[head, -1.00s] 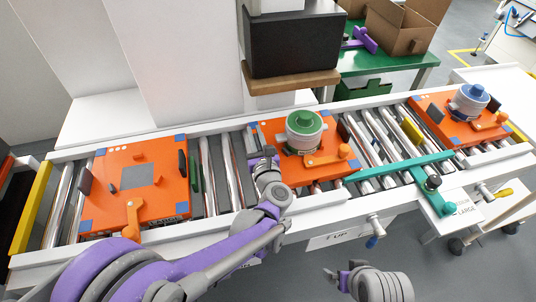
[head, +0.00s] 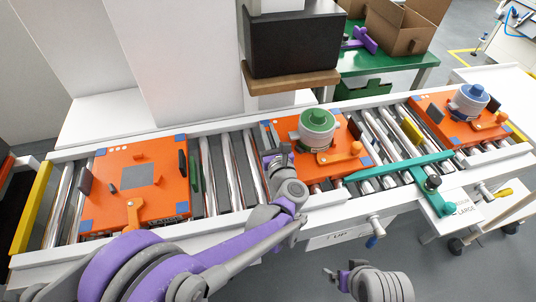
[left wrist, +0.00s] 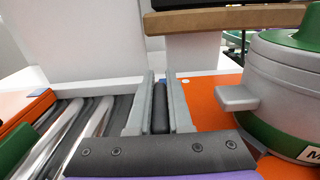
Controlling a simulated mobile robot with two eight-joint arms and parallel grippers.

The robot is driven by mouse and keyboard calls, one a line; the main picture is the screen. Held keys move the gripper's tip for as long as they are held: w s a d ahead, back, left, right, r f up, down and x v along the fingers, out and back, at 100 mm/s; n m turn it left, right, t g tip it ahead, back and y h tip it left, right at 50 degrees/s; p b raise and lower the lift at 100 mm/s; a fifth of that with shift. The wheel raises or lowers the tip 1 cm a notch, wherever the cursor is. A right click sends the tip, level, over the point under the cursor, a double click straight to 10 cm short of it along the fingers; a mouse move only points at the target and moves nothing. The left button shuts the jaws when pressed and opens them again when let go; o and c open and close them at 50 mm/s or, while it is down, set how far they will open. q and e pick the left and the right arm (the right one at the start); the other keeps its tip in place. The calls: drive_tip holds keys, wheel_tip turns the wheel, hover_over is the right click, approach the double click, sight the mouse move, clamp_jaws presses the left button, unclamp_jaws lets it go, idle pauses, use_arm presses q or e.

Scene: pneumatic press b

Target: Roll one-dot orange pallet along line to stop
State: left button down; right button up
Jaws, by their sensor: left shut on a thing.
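The middle orange pallet (head: 343,170) lies on the roller line and carries a round grey vessel with a green top (head: 317,128). In the left wrist view, one white dot shows on the pallet (left wrist: 208,102), beside the vessel (left wrist: 285,85). My left gripper (head: 280,158) is at the pallet's left end. Its two fingers are shut on the dark upright handle (left wrist: 160,108) there. My right gripper (head: 338,279) is low in front of the line, away from the pallets.
Another orange pallet (head: 115,200) with three white dots lies at the left. A third (head: 455,130), with a blue-topped vessel (head: 468,100), is at the right. Bare rollers (head: 230,170) lie left of the middle pallet. A dark box on a wooden ledge (head: 292,82) overhangs behind.

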use_arm(q)
drive_tip(key=shift+d, duration=0.15)
drive_tip(key=shift+w+d+p, duration=0.1)
drive_tip(key=shift+w+d, duration=0.55)
drive_tip(key=shift+d, duration=1.6)
drive_tip(key=shift+w+d+p, duration=0.1)
drive_tip(key=shift+w+d, duration=0.5)
drive_tip(key=shift+d, duration=1.65)
drive_tip(key=shift+w+d+p, duration=0.1)
drive_tip(key=shift+w+d, duration=0.55)
drive_tip(key=shift+d, duration=1.6)
